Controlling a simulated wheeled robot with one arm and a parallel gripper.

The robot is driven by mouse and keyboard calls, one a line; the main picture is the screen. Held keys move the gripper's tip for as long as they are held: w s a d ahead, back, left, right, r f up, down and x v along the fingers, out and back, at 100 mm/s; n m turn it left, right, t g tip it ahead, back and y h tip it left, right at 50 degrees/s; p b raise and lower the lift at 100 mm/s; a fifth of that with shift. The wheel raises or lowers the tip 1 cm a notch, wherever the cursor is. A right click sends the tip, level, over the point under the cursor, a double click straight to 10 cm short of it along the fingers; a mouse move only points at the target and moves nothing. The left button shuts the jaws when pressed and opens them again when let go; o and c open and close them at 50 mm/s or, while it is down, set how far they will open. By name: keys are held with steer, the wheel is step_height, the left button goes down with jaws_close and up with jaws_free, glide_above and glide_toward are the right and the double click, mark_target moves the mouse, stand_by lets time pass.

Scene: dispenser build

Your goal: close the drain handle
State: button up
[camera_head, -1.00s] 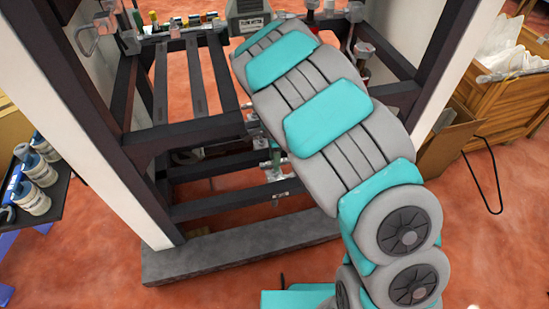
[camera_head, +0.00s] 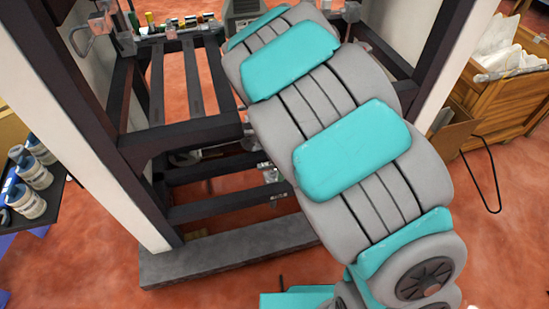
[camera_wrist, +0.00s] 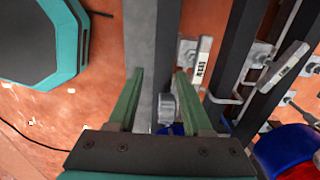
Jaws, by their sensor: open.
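In the wrist view, my gripper (camera_wrist: 159,73) is open, with its two green fingers apart and nothing held between them. A pale lever handle with a dark label (camera_wrist: 203,62) stands on a metal fitting just right of the right finger, apart from it. A second similar lever handle (camera_wrist: 289,65) lies slanted farther right. I cannot tell which of them is the drain handle. In the head view, metal valve fittings (camera_head: 274,187) show low in the dark frame, partly hidden by my arm. My gripper is hidden behind my arm there.
Dark frame bars (camera_head: 185,140) and a grey base beam (camera_head: 230,251) stand close around the arm. Small bottles (camera_head: 165,27) line the upper shelf. White and blue tubs (camera_head: 30,200) stand at left, a wooden crate (camera_head: 500,95) at right.

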steer(key=s+d+r, duration=0.1)
steer(key=s+d, duration=0.1)
steer(key=s, duration=0.7)
steer(key=shift+s+d, duration=0.2)
steer(key=shift+d, duration=0.15)
steer(key=s+d+r+n+g, duration=0.1)
steer(key=s+d+r+n, duration=0.4)
steer(key=s+r+n, duration=0.2)
steer(key=s+d+r+n+p, duration=0.1)
steer(key=s+d+r+n, duration=0.5)
steer(key=s, duration=0.5)
step_height(320, 180, up, 3)
steer(key=shift+s+r+n+g, duration=0.1)
steer(key=shift+s+n+g, duration=0.3)
steer(key=shift+n, duration=0.6)
